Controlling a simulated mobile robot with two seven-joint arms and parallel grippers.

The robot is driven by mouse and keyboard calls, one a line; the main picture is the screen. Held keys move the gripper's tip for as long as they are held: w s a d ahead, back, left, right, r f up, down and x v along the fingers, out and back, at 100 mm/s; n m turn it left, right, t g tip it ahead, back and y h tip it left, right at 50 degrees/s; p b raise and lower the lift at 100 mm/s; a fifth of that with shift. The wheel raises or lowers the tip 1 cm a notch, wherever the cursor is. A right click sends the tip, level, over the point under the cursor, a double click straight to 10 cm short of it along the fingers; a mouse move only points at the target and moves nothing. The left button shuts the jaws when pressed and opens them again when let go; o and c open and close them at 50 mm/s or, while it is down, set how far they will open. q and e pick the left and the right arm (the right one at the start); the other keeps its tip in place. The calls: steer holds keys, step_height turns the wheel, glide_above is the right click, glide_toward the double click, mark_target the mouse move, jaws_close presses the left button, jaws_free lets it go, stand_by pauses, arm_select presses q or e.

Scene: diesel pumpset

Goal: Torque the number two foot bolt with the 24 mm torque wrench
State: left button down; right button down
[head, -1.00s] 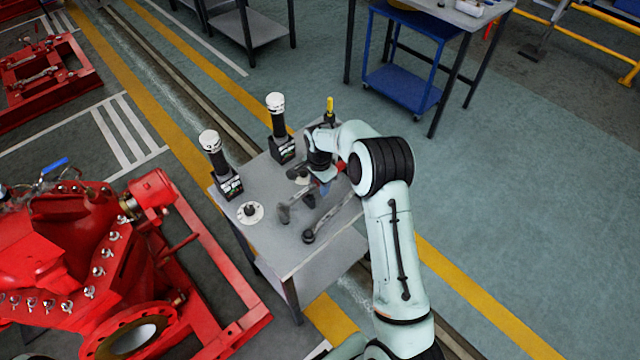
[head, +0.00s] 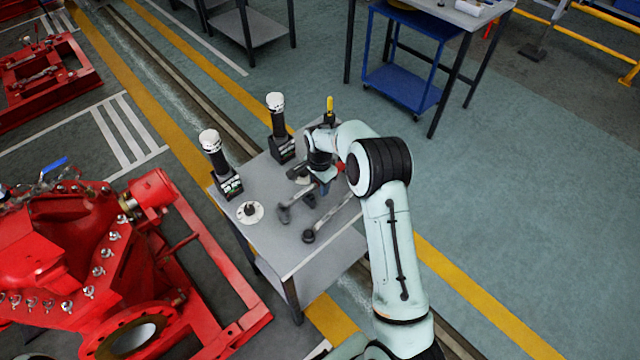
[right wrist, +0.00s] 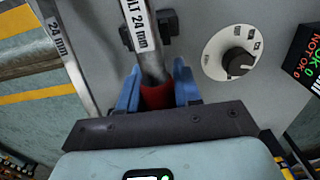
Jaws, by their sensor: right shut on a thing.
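My right gripper (head: 322,188) is over the grey table. In the right wrist view its blue fingers (right wrist: 158,88) are shut on the red grip (right wrist: 157,97) of a steel wrench (right wrist: 144,45), whose label ends in "LT 24 mm". In the head view this wrench's dark head (head: 283,213) is over the tabletop; I cannot tell whether it touches. A second wrench (head: 335,217), also marked "24 mm" in the right wrist view (right wrist: 62,45), lies beside it. The red pumpset (head: 60,255) with several bolts stands at left; I cannot tell which is foot bolt two. My left gripper is out of view.
The grey table (head: 285,255) also holds two black devices with white tops (head: 213,155) (head: 278,125), a round white dial (head: 250,212) and a yellow-topped item (head: 330,106). A blue cart (head: 405,85) stands behind.

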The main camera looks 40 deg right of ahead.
steer(key=shift+f, duration=0.75)
steer(key=c, duration=0.7)
jaws_free()
steer(key=shift+f, duration=0.1)
step_height(320, 180, up, 14)
steer(key=shift+f, duration=0.2)
steer(key=shift+a+f, duration=0.1)
